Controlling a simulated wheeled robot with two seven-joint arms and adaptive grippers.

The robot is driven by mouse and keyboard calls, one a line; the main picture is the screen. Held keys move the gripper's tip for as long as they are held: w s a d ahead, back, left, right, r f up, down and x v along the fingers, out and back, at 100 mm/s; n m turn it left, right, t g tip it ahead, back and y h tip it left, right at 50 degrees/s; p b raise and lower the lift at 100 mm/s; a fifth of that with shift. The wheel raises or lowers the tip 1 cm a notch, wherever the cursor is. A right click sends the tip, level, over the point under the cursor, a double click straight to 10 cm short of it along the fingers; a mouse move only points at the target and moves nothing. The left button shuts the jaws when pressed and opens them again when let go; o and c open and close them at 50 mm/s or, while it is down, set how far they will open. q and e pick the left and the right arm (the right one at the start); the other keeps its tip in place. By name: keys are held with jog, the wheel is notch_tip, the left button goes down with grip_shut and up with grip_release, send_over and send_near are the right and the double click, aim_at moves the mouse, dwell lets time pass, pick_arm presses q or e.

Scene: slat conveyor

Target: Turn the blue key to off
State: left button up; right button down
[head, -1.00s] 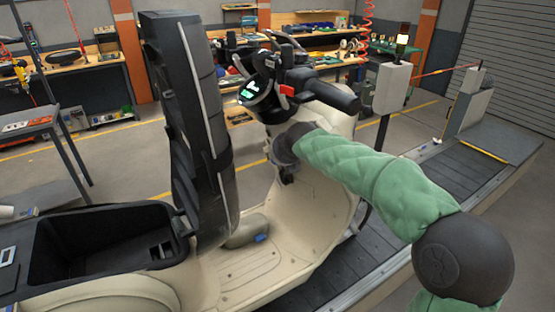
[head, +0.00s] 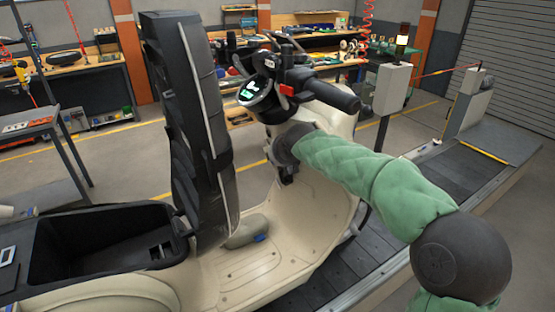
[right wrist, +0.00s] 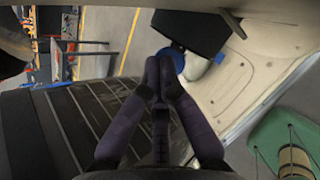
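The blue key (right wrist: 179,62) shows in the right wrist view as a rounded blue piece just behind my fingertips. My right gripper (right wrist: 159,68) has its two dark fingers together at the tips, over the key's head, and appears to pinch it. The key's angle and its slot are hidden by the fingers. In the head view the key is hidden, and my green-sleeved right arm reaches under the handlebar of the cream scooter (head: 325,215), with the right gripper (head: 288,172) partly showing below. My left gripper is not in view.
The handlebar grip (head: 335,95) and lit display (head: 254,90) sit just above my right wrist. A tall black seat (head: 195,120) stands raised at the left. A small blue item (head: 260,238) lies on the footboard. The scooter stands on the dark slat conveyor (head: 375,255).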

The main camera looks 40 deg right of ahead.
jog(key=shift+s+a+f, duration=0.1)
jog(key=shift+a+f, duration=0.05)
jog(key=shift+f, duration=0.2)
jog(key=r+p+v, duration=0.1)
jog(key=p+v, duration=0.3)
jog(key=v, duration=0.5)
jog(key=shift+w+d, duration=0.35)
jog(key=shift+d, duration=0.05)
dwell(0.5)
jog(key=shift+f, duration=0.1)
dwell(0.4)
